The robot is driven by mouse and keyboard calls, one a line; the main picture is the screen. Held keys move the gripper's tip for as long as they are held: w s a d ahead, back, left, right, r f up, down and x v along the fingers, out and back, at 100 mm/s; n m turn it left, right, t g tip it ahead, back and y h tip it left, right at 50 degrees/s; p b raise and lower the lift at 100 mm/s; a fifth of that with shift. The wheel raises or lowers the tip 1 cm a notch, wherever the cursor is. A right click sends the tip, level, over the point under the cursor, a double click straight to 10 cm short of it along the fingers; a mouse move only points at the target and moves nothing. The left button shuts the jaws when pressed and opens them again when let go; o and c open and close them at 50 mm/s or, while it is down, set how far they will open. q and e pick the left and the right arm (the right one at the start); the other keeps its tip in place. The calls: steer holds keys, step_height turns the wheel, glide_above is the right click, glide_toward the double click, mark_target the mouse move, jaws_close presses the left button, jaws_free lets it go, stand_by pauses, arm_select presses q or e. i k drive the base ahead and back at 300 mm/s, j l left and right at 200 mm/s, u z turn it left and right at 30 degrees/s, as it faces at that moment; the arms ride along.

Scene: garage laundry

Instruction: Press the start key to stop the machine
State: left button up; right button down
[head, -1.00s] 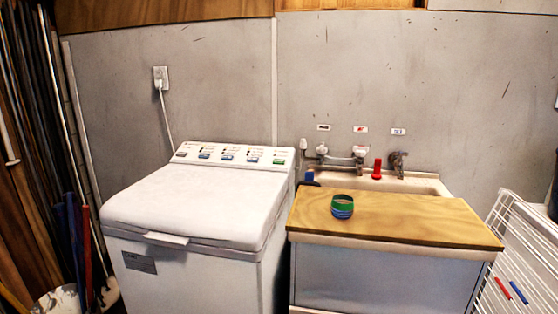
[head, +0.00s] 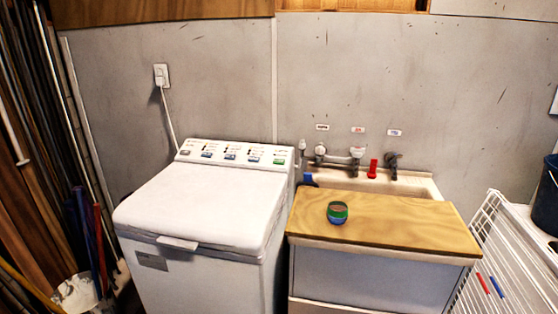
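The washing machine (head: 200,205) is a white top-loader standing left of centre with its lid shut. Its control panel (head: 237,153) runs along the back top edge and carries a row of keys. Several keys are blue-grey, and one green key (head: 279,161) sits at the panel's right end. The key labels are too small to read, so I cannot tell for sure which is the start key. Neither of my grippers shows in the head view.
Right of the machine is a sink cabinet with a wooden board (head: 385,222), bearing a green and blue round container (head: 337,212). Taps (head: 340,157) are on the wall behind. A white wire rack (head: 490,250) stands at right, and poles and a bucket (head: 78,293) at left.

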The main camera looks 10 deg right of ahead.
mark_target(277, 162)
steer(key=i+l, duration=1)
steer(key=u, duration=1.15)
steer(key=i+l, duration=0.05)
